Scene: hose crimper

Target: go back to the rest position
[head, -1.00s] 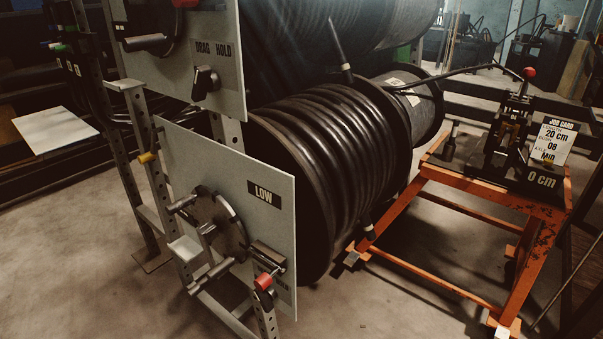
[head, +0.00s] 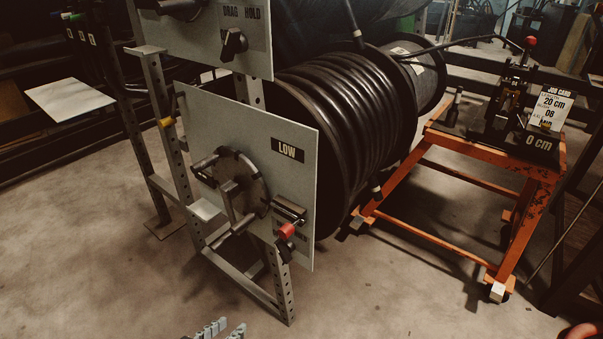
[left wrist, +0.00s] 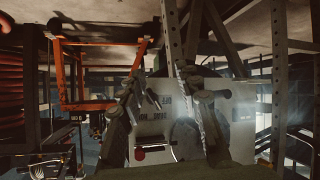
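My left gripper (head: 222,329) shows only by its grey fingertips at the bottom edge of the head view. It is below the lower reel panel (head: 294,196) and apart from it. In the left wrist view my left gripper (left wrist: 160,84) has its two fingers spread, with nothing between them. The LOW panel carries a round crank wheel (head: 246,176) and a red-knobbed lever (head: 287,231). My right gripper is not in view.
A reel of black hose (head: 345,115) sits behind the panel. An orange cart (head: 470,148) at the right bears a crimper (head: 512,100) and a job card (head: 552,108). A white sheet (head: 68,98) lies at the left.

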